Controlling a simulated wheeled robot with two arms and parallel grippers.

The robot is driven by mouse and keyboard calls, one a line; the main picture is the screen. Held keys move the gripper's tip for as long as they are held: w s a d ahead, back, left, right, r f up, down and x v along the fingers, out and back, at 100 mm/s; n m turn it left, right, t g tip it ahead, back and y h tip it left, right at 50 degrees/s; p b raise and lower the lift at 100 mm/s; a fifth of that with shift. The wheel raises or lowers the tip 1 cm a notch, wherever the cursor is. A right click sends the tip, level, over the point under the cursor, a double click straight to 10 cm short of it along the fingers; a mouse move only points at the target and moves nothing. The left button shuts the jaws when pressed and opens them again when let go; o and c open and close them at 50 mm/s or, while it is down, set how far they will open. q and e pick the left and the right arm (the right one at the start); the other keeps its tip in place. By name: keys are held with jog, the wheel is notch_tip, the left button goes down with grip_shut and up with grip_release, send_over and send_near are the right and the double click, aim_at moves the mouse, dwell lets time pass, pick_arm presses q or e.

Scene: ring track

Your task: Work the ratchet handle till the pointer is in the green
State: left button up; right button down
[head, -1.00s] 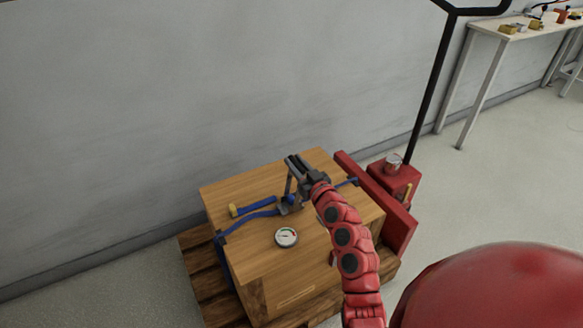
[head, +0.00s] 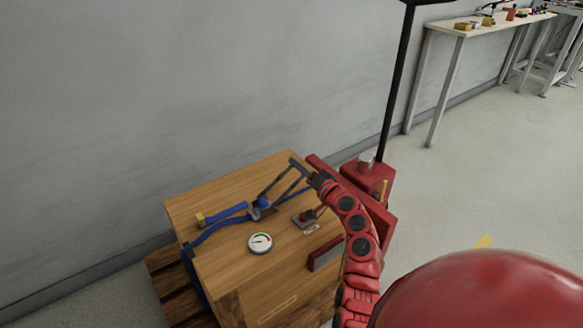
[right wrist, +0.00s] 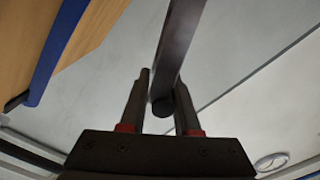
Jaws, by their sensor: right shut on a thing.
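A wooden crate (head: 220,270) has a blue strap (head: 215,233) over its top. The ratchet (head: 262,207) sits on the strap. Its grey handle (head: 279,183) leans up and to the right. My right gripper (head: 306,172) is shut on the handle near its far end. In the right wrist view the dark handle bar (right wrist: 180,45) runs between the two fingers (right wrist: 163,85). A round white gauge (head: 260,243) lies on the crate in front of the ratchet. Its pointer seems to be on the white part, but is too small to read surely. My left gripper is out of view.
A red stand with a dark pole (head: 366,180) is close on the right. The wall is behind. A pallet (head: 165,280) is underneath. A workbench (head: 470,27) stands far right.

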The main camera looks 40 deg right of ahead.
jog(key=shift+d+f+m+b, duration=0.25)
jog(key=shift+f+m, duration=0.25)
jog(key=shift+f, duration=0.2)
jog(key=shift+d+f+m+b, duration=0.2)
jog(key=shift+d+f+m, duration=0.1)
jog(key=shift+f+m, duration=0.3)
jog(key=shift+d+f+m+b, duration=0.25)
jog(key=shift+f+m, duration=0.15)
jog(key=shift+f, duration=0.35)
jog(key=c, duration=0.7)
grip_release()
jog(key=shift+r, duration=0.1)
jog(key=s+p, duration=0.1)
jog(key=s, duration=0.7)
jog(key=s+p, duration=0.2)
jog(key=s, duration=0.6)
jog(key=shift+s+d+r, duration=0.1)
jog(key=shift+s+d, duration=0.1)
jog(key=shift+s, duration=0.1)
jog(key=shift+s+a, duration=0.1)
jog(key=shift+s, duration=0.3)
jog(key=shift+c, duration=0.2)
